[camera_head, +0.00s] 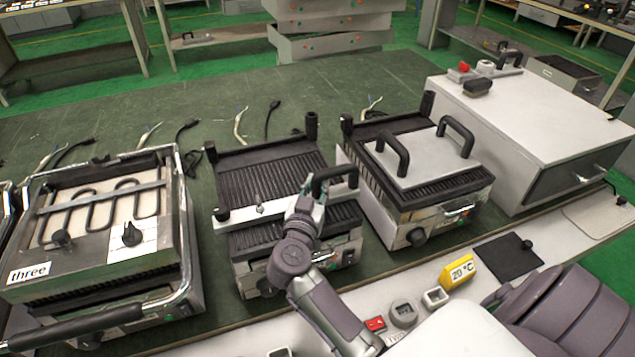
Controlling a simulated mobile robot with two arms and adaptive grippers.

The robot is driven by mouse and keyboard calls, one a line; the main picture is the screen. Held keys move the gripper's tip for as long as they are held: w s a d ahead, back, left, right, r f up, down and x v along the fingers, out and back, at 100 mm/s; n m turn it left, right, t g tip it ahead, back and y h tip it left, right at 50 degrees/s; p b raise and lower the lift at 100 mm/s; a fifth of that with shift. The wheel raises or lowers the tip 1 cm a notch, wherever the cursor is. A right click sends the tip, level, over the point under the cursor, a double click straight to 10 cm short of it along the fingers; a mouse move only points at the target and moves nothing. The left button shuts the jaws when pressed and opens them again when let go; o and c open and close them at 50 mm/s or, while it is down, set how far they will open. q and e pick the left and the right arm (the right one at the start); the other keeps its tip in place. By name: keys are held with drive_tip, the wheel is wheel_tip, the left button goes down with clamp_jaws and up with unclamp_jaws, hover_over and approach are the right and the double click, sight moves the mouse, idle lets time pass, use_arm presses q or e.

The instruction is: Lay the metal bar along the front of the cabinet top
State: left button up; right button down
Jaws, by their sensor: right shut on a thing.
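A thin light metal bar (245,212) lies across the middle black ribbed grill (270,165), slanting slightly up to the right. My right gripper (309,197) is over the grill at the bar's right part and is shut on it. The fingers hide the exact contact, and a black curved handle (334,174) is just beside them. The pale cabinet (540,115) stands at the right with a dark front and a bar handle. The front part of its top is bare. My left gripper is not in view.
A grill labelled three (105,230) stands at the left. Another grill with a grey two-handled plate (425,157) stands between the gripper and the cabinet. Small items (478,85) sit at the cabinet top's left rear. A yellow 20 °C display (459,271) is near the table's front.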

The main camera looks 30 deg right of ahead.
drive_tip(key=c, duration=1)
unclamp_jaws()
drive_tip(key=shift+f, duration=0.1)
